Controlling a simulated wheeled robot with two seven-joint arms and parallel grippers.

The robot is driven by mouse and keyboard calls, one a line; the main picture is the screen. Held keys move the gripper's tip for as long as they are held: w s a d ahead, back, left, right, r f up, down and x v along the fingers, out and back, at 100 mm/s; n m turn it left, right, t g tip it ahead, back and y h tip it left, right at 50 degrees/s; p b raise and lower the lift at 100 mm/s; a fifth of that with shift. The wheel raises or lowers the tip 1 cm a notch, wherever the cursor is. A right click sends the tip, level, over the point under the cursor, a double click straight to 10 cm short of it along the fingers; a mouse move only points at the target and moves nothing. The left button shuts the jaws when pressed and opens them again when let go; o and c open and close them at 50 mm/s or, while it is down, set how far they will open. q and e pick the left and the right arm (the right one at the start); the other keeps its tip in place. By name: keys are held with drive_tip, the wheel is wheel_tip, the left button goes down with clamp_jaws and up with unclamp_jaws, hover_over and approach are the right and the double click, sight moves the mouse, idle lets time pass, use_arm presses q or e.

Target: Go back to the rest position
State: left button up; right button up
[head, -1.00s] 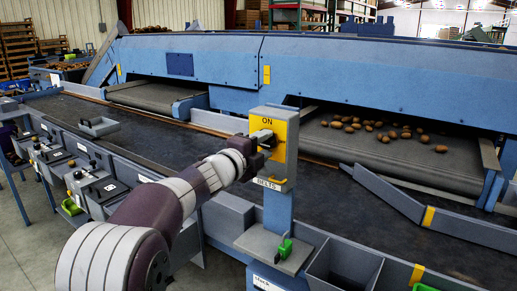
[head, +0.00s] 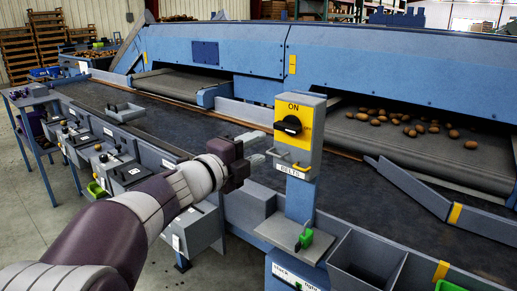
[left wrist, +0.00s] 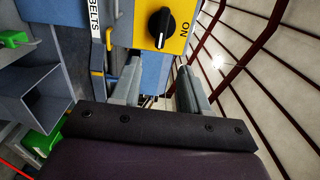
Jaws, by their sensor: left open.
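My left gripper (head: 262,159) is open and empty, just left of the grey switch box on its post. The box's yellow plate (head: 293,123) is marked ON and carries a black rotary knob (head: 289,125); a BELTS label (head: 292,172) is below it. In the left wrist view, the two fingers (left wrist: 158,85) are spread apart, with the black knob (left wrist: 161,27) beyond them, and they do not touch it. My right gripper shows in neither view.
Potatoes (head: 415,125) lie on the grey belt at the right. A green-handled part (head: 305,238) sits on a ledge below the switch box. Grey bins (head: 367,258) stand at the lower right. A dark conveyor (head: 140,125) runs along the blue machine.

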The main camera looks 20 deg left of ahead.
use_arm(q)
drive_tip(key=s+a+f+n+g+y+p, duration=0.4)
drive_tip(key=a+f+n+y, duration=0.45)
drive_tip(key=f+n, duration=0.6)
drive_tip(key=s+d+f+n+g+h+p, duration=0.1)
drive_tip(key=s+d+f+n+g+p, duration=0.2)
drive_tip(key=s, duration=0.6)
drive_tip(key=s+d+f+n+g+h+p, duration=0.1)
drive_tip(key=s+d+f+n+g+p, duration=0.3)
drive_tip(key=s+d+g, duration=0.4)
drive_tip(key=shift+s+d+f+g, duration=0.3)
drive_tip(key=shift+s+f, duration=0.05)
drive_tip(key=shift+s, duration=0.35)
